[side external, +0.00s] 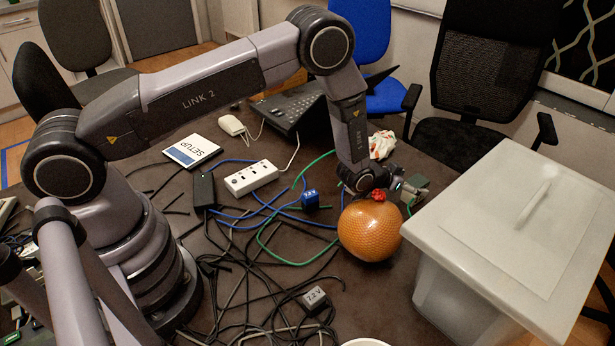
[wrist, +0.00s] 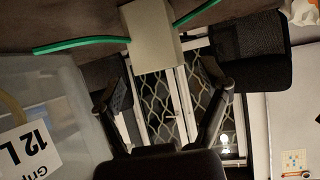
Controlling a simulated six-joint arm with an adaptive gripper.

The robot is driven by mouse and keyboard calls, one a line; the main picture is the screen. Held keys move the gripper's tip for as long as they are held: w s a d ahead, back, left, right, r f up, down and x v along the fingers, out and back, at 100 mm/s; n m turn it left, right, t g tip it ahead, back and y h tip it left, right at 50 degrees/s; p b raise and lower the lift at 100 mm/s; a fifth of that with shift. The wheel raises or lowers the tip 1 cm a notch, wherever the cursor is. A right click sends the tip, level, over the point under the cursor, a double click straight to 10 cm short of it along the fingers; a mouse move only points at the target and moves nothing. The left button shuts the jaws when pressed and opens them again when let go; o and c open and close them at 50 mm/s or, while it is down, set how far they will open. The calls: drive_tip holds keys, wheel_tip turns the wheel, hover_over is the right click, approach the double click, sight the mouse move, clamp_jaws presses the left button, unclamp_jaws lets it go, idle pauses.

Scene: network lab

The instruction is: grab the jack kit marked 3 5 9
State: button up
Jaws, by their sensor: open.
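No jack kit with a readable 3 5 9 shows in either view. A plain grey-green box (wrist: 152,35) with green cable at both sides is at the top of the wrist view, beyond my fingertips; no marking shows on its visible faces. What looks like the same box (side external: 416,187) is partly hidden beside my gripper (side external: 388,188) in the side view. In the wrist view my gripper (wrist: 161,88) has its two fingers wide apart with nothing between them. A blue box (side external: 309,199) and a pale box (side external: 314,298) with small labels lie among the cables.
A large orange ball (side external: 370,232) stands close in front of my gripper. A lidded white bin (side external: 510,225) is at the right; its side reads 12 L in the wrist view. Tangled cables, a power strip (side external: 251,178) and a desk phone (side external: 291,108) crowd the table.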

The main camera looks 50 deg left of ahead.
sight(421, 182)
drive_tip(key=shift+a+x, duration=0.1)
drive_tip(key=shift+x, duration=1.2)
drive_tip(key=shift+a+x, duration=0.15)
drive_tip(key=shift+x, duration=1.15)
drive_tip(key=c, duration=1.3)
